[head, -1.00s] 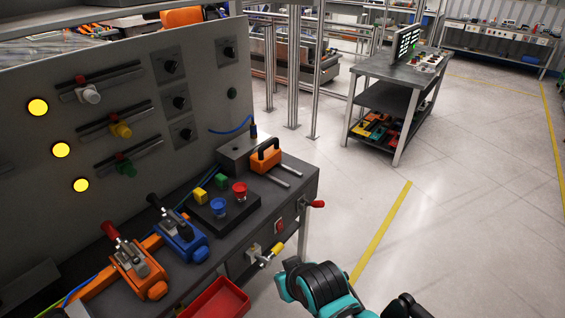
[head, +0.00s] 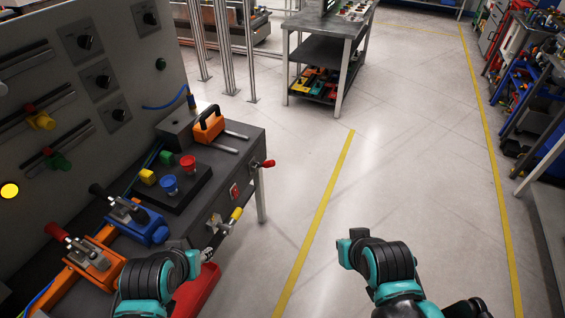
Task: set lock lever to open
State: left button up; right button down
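Which handle is the lock lever is not marked. A yellow-handled lever (head: 236,214) sticks out from the bench front on a metal bracket, handle tilted up to the right. A red-handled lever (head: 265,164) projects from the bench's right end. Two toggle clamps stand on the bench: an orange one with a red handle (head: 56,232) and a blue one with a black handle (head: 98,191). My teal and black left arm is at the bottom, left of centre, near the bench front; my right arm is over open floor. Neither gripper's fingers can be made out.
The bench (head: 250,143) carries an orange block with a black handle (head: 208,125) and red and blue buttons. A red bin (head: 198,292) is below its front, partly behind my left arm. A grey cart (head: 325,45) stands beyond.

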aim_at(270, 164)
jog(key=i+l+u, duration=0.15)
jog(key=i+l, duration=0.15)
jog(key=i, duration=0.15)
jog(key=i+l+u, duration=0.1)
jog(key=i+l, duration=0.25)
jog(key=i, duration=0.1)
